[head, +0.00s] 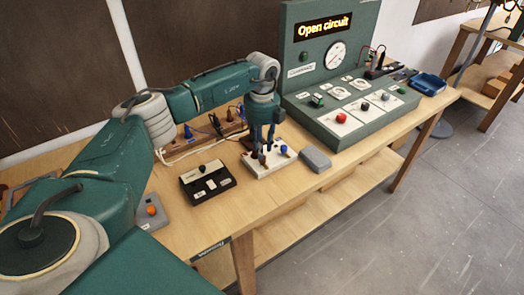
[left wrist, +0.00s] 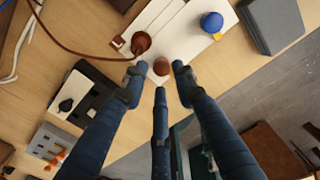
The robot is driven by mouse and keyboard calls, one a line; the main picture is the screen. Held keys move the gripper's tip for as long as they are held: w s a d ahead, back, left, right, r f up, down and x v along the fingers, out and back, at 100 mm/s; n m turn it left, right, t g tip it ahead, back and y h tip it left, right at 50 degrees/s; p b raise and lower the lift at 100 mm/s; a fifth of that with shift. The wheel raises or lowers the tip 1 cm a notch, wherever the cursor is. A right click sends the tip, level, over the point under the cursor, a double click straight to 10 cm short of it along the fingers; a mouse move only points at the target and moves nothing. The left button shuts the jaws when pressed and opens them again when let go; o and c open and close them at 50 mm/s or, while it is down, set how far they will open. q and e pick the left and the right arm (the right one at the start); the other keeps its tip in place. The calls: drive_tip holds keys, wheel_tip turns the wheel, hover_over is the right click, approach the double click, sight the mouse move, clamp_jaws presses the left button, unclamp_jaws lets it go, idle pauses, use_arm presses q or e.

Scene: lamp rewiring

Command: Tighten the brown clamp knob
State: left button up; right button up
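The white clamp board (head: 275,167) lies on the bench and also shows in the left wrist view (left wrist: 185,32). The round brown clamp knob (left wrist: 161,67) is near its front edge. My left gripper (head: 264,156) points down over the board. In the left wrist view its three fingers (left wrist: 159,76) stand around the brown knob, with small gaps seeming to show, so it looks open. Contact is hard to judge. A blue knob (left wrist: 212,22) is on the same board, and a brown cable end (left wrist: 141,42) sits just behind the brown knob. My right gripper is not in view.
A black switch box (head: 208,184) is left of the board, and a grey block (head: 316,159) is right of it. The green test panel (head: 350,105) reads "Open circuit". Loose cables lie behind. The bench's front edge is close.

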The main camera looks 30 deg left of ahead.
sight(264, 162)
use_arm(q)
drive_tip(key=shift+f+p, duration=0.35)
drive_tip(key=shift+f, duration=1.4)
drive_tip(key=shift+d, duration=0.1)
clamp_jaws()
